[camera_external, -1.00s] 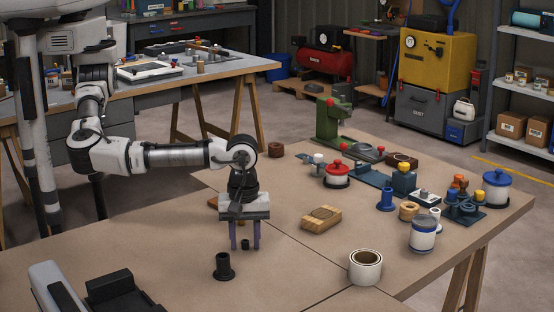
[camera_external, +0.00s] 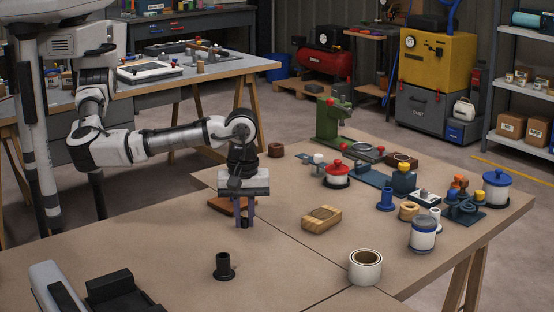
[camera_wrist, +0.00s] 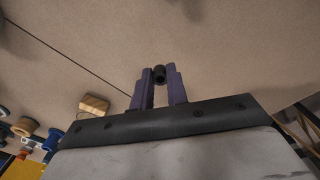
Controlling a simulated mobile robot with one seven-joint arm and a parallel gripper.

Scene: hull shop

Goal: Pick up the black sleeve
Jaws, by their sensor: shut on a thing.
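The black sleeve (camera_external: 244,223) is a small dark hollow cylinder between the purple fingertips of my gripper (camera_external: 245,221). My gripper is shut on it and holds it above the brown table. In the wrist view the sleeve (camera_wrist: 159,74) shows between the fingertips (camera_wrist: 159,80), with its round dark opening visible. Its far side is hidden.
A black flanged bush (camera_external: 223,267) stands on the table in front of the gripper. A wooden block (camera_external: 321,219) lies to the right, with a white tape roll (camera_external: 365,267) further forward. A reddish-brown piece (camera_external: 222,206) lies behind the gripper.

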